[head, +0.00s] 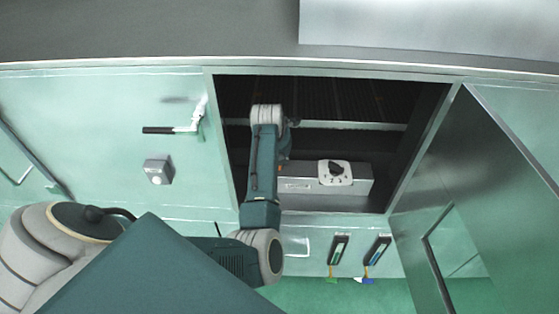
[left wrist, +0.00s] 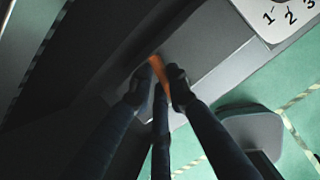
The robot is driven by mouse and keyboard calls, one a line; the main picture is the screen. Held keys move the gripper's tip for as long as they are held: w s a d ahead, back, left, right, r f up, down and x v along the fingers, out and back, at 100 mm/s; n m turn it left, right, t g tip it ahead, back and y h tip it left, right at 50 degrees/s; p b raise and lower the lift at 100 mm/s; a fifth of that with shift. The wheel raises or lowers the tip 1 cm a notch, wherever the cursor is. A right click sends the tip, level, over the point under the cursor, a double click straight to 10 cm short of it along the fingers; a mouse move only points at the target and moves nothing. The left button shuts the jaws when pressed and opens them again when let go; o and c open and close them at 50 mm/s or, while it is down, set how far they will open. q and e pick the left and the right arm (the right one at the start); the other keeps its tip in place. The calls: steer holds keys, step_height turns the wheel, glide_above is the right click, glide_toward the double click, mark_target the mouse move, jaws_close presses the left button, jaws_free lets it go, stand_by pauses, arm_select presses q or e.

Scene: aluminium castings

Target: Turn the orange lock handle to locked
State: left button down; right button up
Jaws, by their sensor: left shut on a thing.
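The orange lock handle (left wrist: 160,72) shows in the left wrist view as a short narrow bar beside a grey metal box. My left gripper (left wrist: 158,85) has one dark finger on each side of it and is shut on it. In the head view my left arm reaches into the open cabinet, to the left end of the grey box (head: 318,186). There the arm mostly hides the handle and the gripper. Whether the handle stands at locked cannot be told. My right gripper is in neither view.
A white dial plate (head: 335,173) with a black knob is on the box; its numbers also show in the left wrist view (left wrist: 285,15). The cabinet door (head: 495,190) stands open at the right. A lever handle (head: 190,125) and a small grey box (head: 158,171) are on the left panel.

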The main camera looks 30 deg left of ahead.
arm_select(q)
steer(key=shift+w+f+m+h+b, duration=0.15)
steer(key=shift+m+h+b, duration=0.15)
steer(key=shift+m+b, duration=0.5)
steer(key=m+h+b, duration=0.1)
steer(key=m+b, duration=0.2)
steer(key=m+h+b, duration=0.1)
steer(key=m+b, duration=0.2)
steer(key=m+h+b, duration=0.1)
steer(key=m+b, duration=0.1)
steer(key=m, duration=0.1)
steer(key=shift+w+a+h+b, duration=0.15)
steer(key=shift+a+h+b, duration=0.15)
steer(key=shift+b, duration=0.1)
steer(key=m+g+b, duration=0.1)
steer(key=m+b, duration=0.1)
steer(key=m, duration=0.1)
steer(key=shift+w+h, duration=0.1)
steer(key=shift+h, duration=0.3)
steer(key=shift+m+g+b, duration=0.4)
steer(key=shift+m+b, duration=0.4)
steer(key=shift+b, duration=0.05)
steer(key=shift+r, duration=0.2)
steer(key=c, duration=1.7)
jaws_free()
steer(key=shift+o, duration=0.2)
